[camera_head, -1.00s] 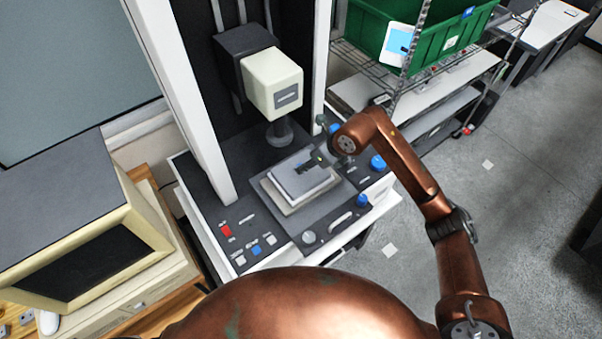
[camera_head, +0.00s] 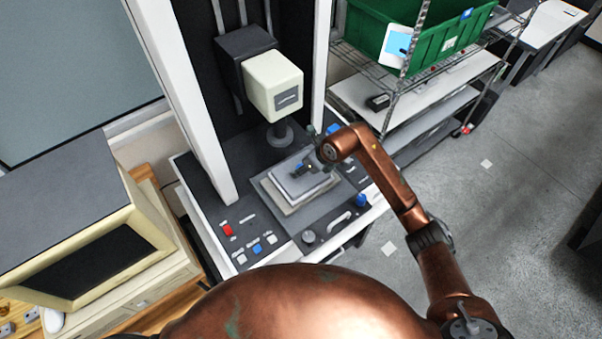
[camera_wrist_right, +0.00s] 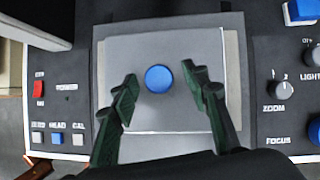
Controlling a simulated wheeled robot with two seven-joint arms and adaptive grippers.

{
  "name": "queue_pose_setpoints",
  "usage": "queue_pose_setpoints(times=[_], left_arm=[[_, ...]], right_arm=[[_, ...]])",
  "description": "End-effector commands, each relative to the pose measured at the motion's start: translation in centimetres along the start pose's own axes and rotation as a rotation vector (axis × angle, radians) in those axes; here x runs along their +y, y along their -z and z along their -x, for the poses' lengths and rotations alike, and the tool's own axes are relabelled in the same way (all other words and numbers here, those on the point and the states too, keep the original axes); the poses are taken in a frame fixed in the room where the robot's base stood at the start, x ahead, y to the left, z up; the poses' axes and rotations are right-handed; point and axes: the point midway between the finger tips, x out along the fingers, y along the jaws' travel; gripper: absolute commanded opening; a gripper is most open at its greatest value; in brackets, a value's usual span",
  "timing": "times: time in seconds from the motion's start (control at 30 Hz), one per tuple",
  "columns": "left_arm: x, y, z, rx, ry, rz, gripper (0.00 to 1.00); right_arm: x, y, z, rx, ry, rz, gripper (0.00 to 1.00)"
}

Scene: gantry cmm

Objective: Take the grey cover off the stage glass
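The grey cover (camera_head: 291,187) is a flat square plate lying on the stage (camera_head: 336,206) of the measuring machine. In the right wrist view the cover (camera_wrist_right: 185,115) has a round blue knob (camera_wrist_right: 158,78) at its middle. The stage glass cannot be made out under the cover. My right gripper (camera_head: 306,168) hangs over the cover in the head view. In the right wrist view its dark green fingers (camera_wrist_right: 159,79) are open, one on each side of the knob and apart from it. My left gripper is not in view.
The machine's cream head (camera_head: 273,83) with its lens stands behind the cover. White columns flank it. A control panel with a red button (camera_head: 227,230) is front left; knobs line the right side. A wire rack with a green crate (camera_head: 452,29) stands at back right.

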Motion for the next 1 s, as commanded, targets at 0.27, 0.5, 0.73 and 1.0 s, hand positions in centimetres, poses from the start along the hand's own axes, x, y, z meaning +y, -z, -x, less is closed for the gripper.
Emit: queue_pose_setpoints(times=[0.27, 0.5, 0.73, 1.0], left_arm=[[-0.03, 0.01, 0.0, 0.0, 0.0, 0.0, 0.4], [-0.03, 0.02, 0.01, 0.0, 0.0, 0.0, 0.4], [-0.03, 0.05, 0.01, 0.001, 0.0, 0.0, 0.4], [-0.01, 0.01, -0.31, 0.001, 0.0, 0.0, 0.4]], right_arm=[[0.01, 0.0, 0.04, 0.0, 0.0, 0.0, 0.22], [0.01, -0.01, 0.05, 0.0, 0.0, 0.0, 0.05], [0.01, -0.04, 0.07, -0.001, 0.0, 0.0, 0.0], [-0.04, -0.36, 0.59, -0.002, 0.001, 0.002, 0.0]])
